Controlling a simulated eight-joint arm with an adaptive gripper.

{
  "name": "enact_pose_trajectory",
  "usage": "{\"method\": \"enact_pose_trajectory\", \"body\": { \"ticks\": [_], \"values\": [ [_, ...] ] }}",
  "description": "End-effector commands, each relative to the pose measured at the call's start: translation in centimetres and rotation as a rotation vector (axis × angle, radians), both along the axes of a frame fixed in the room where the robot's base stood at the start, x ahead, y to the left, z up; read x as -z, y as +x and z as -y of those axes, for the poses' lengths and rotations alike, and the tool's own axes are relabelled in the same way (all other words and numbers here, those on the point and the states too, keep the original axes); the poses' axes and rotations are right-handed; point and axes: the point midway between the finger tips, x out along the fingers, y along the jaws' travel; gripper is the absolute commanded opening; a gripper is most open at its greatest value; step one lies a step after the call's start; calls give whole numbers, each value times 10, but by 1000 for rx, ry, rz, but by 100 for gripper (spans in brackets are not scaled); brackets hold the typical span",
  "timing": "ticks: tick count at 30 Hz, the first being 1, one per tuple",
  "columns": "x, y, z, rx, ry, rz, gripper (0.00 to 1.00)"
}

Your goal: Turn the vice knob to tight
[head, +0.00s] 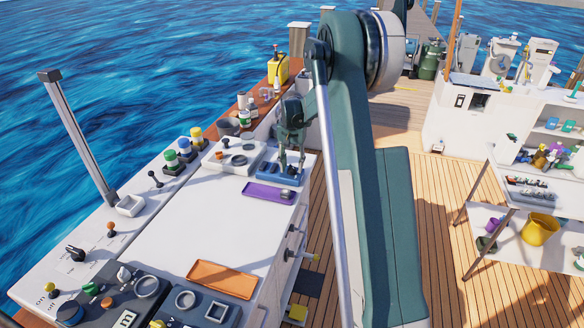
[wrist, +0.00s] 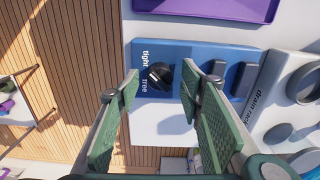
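The vice is a blue block (wrist: 215,55), and it also shows in the head view (head: 270,176) at the far end of the white counter. Its black round knob (wrist: 160,75) sits on the left part of the block, beside the white words "tight" and "free". A pale mark shows on the knob, but I cannot tell which word it points to. My gripper (wrist: 160,97) is open and empty, its green-padded fingers on either side of the knob in the picture. I see no contact with the knob. In the head view my gripper (head: 291,165) is over the vice and partly hides it.
A purple tray (head: 268,193) lies just in front of the vice. A grey drain rack (wrist: 260,95) stands right beside it in the wrist view. An orange tray (head: 222,279) lies nearer on the counter. The counter's middle (head: 195,225) is clear.

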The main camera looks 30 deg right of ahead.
Motion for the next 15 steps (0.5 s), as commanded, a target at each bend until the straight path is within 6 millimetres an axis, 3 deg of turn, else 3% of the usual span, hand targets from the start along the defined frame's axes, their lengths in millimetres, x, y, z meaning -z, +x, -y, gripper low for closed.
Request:
{"method": "enact_pose_trajectory", "body": {
  "ticks": [8,15],
  "values": [
    [-31,0,0,0,0,0,38],
    [-70,0,0,0,0,0,38]
  ]
}}
